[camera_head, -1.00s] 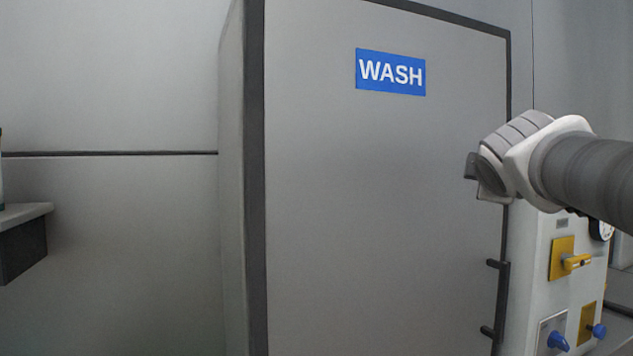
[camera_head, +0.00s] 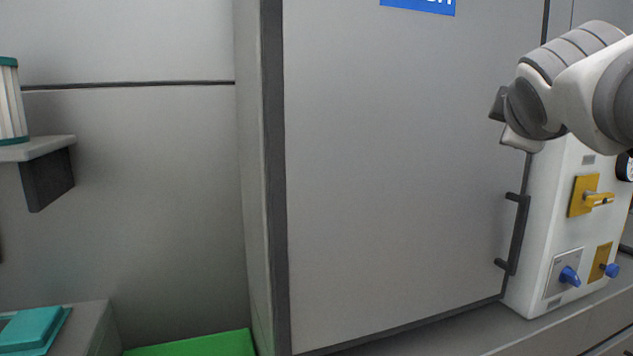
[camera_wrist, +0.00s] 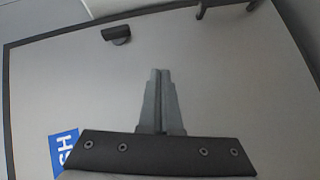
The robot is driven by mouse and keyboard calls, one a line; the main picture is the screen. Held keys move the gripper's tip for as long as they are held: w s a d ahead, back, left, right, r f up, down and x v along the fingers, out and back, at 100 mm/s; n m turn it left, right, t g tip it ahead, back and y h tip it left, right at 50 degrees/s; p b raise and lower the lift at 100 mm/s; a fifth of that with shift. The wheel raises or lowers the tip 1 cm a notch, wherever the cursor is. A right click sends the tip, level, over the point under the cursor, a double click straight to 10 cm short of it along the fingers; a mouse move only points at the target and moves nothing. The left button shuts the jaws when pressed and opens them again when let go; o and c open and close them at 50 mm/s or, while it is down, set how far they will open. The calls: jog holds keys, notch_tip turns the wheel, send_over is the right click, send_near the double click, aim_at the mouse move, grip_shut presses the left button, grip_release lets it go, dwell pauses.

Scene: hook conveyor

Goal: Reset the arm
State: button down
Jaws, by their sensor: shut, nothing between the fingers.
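My gripper (camera_wrist: 158,74) shows in the wrist view with its two grey fingers together and nothing between them. It points towards the large grey door panel (camera_wrist: 60,75), which carries a blue sign, partly in view (camera_wrist: 65,150). In the head view my arm comes in from the right edge, raised in front of the right side of the grey cabinet door (camera_head: 400,170). The gripper end (camera_head: 508,118) is seen there from the side, and its fingers are hard to make out.
A dark door handle (camera_head: 516,235) is at the door's lower right. Beside it stands a white control box (camera_head: 550,230) with yellow and blue knobs. At left are a shelf (camera_head: 45,148) with a ribbed container (camera_head: 11,105), a teal item (camera_head: 35,328) and a green surface (camera_head: 195,345).

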jog(key=s+a+f+m+g+y, duration=0.25)
jog(key=s+a+f, duration=0.3)
jog(key=f, duration=0.55)
jog(key=s+a+f+m+g+y, duration=0.2)
jog(key=s+a+f+m+g, duration=0.15)
jog(key=s+f, duration=0.55)
jog(key=s+a+f+m+g+y, duration=0.2)
jog(key=s+a+f+m+g, duration=0.3)
jog(key=f, duration=0.7)
notch_tip(320, 180, up, 23)
jog(key=w+n+t+p, duration=0.1)
jog(key=w+t+p, duration=0.1)
jog(key=p, duration=2.1)
jog(key=shift+a+r+t, duration=0.2)
jog(key=shift+t, duration=0.1)
jog(key=shift+w, duration=0.1)
